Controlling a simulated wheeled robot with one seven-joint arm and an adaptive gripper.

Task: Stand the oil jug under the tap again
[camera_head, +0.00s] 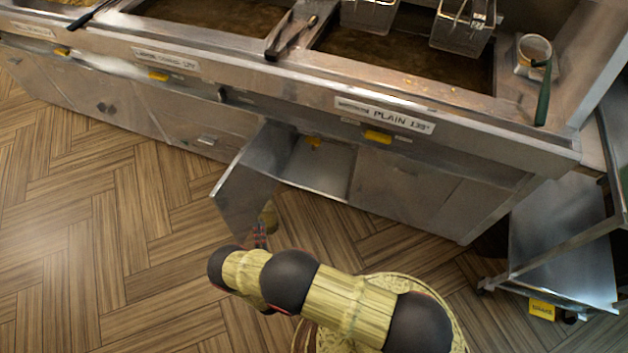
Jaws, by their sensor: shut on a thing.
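A small tan-yellow thing, which looks like the oil jug (270,214), shows just right of the open cabinet door's lower edge. It is small and partly hidden, so its tilt and whether it touches the floor are unclear. My gripper (261,232) is at its near side, shut on it, with the fingers hard to make out. The cabinet (322,168) under the fryer stands open. A small yellow part, perhaps the tap (314,142), shows at the top of its opening. The jug is outside the cabinet, in front of the opening.
The open metal door (247,182) sticks out over the floor, close left of my gripper. The fryer counter (380,113) runs above with oil vats, baskets (463,25) and tongs (293,35). A metal cart (562,240) stands right. The wooden floor at left is clear.

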